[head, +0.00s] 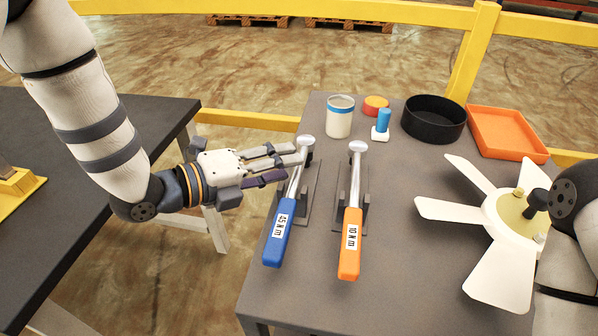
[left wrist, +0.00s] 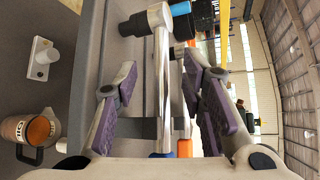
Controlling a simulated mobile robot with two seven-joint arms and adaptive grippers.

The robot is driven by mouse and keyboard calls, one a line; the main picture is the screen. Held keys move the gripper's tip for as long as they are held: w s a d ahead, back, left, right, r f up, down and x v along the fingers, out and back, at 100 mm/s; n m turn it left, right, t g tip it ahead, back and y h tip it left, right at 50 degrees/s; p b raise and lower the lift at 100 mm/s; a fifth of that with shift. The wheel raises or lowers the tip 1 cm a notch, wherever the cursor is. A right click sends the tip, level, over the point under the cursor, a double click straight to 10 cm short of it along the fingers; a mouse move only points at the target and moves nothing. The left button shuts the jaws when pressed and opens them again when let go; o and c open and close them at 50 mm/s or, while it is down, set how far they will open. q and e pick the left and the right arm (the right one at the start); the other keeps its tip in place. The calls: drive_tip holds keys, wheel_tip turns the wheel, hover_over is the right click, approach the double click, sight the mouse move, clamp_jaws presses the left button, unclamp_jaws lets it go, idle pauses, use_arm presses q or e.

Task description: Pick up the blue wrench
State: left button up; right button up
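The blue wrench (head: 281,228), marked 45 N m, rests on a dark stand (head: 305,205) at the left of the grey table, its silver head away from me and blue handle nearer. My left gripper (head: 285,165) reaches in from the left at its silver shaft, near the head. In the left wrist view the gripper (left wrist: 160,95) is open, with the silver shaft (left wrist: 162,85) showing between the purple-padded fingers. I cannot tell whether they touch it. The blue handle (left wrist: 165,155) is mostly hidden there. My right gripper is out of view.
An orange wrench (head: 350,230), marked 10 N m, lies close to the right on its own stand. Behind are a cup (head: 340,120), a blue-topped item (head: 381,125), a black bowl (head: 433,120) and an orange tray (head: 505,135). A white fan (head: 490,225) stands right.

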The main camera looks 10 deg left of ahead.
use_arm(q)
drive_tip(key=x, duration=0.4)
drive_tip(key=shift+d, duration=0.25)
clamp_jaws()
drive_tip(key=shift+r, duration=0.1)
